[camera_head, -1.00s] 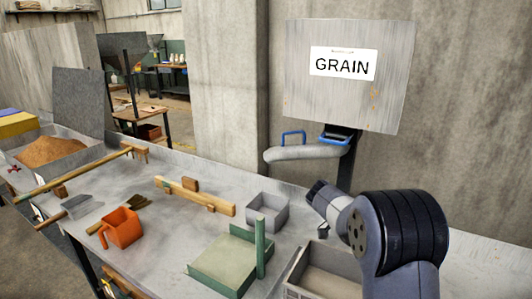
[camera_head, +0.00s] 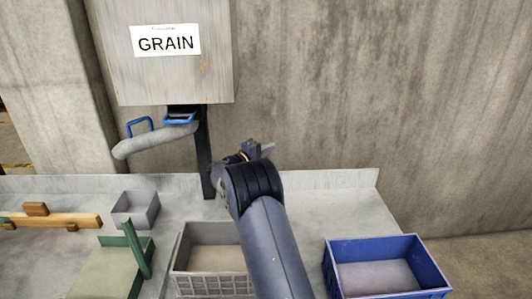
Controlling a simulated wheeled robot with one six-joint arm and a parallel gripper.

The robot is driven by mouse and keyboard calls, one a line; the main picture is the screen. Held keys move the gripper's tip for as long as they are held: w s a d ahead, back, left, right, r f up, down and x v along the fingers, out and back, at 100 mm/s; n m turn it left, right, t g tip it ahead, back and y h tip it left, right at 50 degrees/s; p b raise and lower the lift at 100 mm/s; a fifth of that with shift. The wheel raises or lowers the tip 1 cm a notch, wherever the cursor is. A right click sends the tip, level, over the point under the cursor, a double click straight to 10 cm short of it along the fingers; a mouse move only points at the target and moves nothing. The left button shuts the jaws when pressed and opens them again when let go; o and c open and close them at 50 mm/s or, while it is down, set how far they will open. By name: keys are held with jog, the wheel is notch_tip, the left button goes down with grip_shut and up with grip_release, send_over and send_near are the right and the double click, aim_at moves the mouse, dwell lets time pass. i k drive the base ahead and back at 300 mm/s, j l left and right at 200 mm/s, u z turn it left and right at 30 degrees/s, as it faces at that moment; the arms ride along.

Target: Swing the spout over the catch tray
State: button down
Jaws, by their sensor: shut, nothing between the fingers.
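The spout (camera_head: 155,141) is a curved grey pipe under the grain hopper (camera_head: 165,75), with its free end pointing left. A blue handle (camera_head: 139,127) stands up from it. A second blue handle (camera_head: 180,118) sits at the hopper's outlet. A small square grey tray (camera_head: 124,225) stands on the bench below and left of the spout. A larger grey crate (camera_head: 213,287) stands nearer me; I cannot tell which one is the catch tray. My gripper (camera_head: 262,148) is shut and empty, right of the spout and apart from it. My arm hides part of the crate.
A dark post (camera_head: 203,160) stands between the spout and my gripper. A green tray (camera_head: 105,274) with an upright post is at the lower left. A blue crate (camera_head: 430,262) stands at the right. A wooden bar (camera_head: 60,221) lies at the left. Concrete wall closes the back.

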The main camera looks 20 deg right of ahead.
aim_at(168, 133)
jog(key=i+j+u, duration=0.1)
jog(key=j+u, duration=0.2)
jog(key=u, duration=0.15)
jog(key=i+j+u, duration=0.15)
jog(key=u, duration=0.35)
jog(key=i+j+u, duration=0.15)
jog(key=j+u, duration=0.15)
jog(key=u, duration=0.15)
jog(key=i+j+u, duration=0.1)
jog(key=u, duration=0.4)
jog(key=i+u, duration=0.1)
jog(key=i, duration=0.5)
jog(key=i+j+z, duration=0.1)
jog(key=z, duration=0.35)
jog(key=i+j+z, duration=0.2)
jog(key=i+z, duration=0.25)
jog(key=j+z, duration=0.2)
jog(key=z, duration=0.25)
jog(key=i+j+z, duration=0.2)
jog(key=z, duration=0.25)
jog(key=j+z, duration=0.45)
jog(key=i+l, duration=0.05)
